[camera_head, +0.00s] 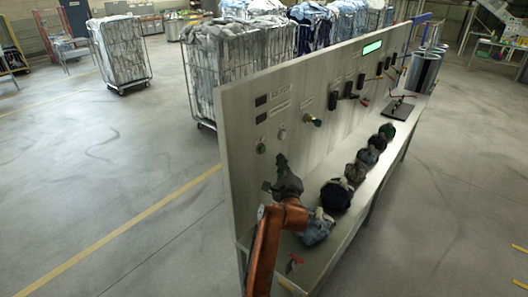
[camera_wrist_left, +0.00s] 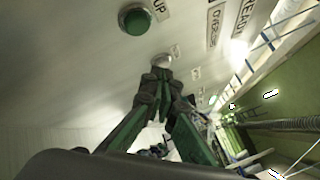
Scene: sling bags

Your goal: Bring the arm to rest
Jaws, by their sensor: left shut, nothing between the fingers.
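My left arm comes up from the bottom of the head view. Its left gripper (camera_head: 281,160) is in front of the upright grey panel (camera_head: 350,65), below the buttons. In the left wrist view the fingers (camera_wrist_left: 160,78) are closed together, with nothing between them. Just past their tips shows a pale round button (camera_wrist_left: 163,60); I cannot tell whether they touch it. A green button (camera_wrist_left: 134,19) is up and to the left of the tips, and it also shows on the panel in the head view (camera_head: 261,148). My right gripper is not in view.
Several bundled bags, including a light blue one (camera_head: 317,230) and a dark one (camera_head: 337,195), sit in a row on the shelf below the panel. A metal cylinder (camera_head: 422,73) stands at its far end. Wire carts (camera_head: 122,55) stand behind.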

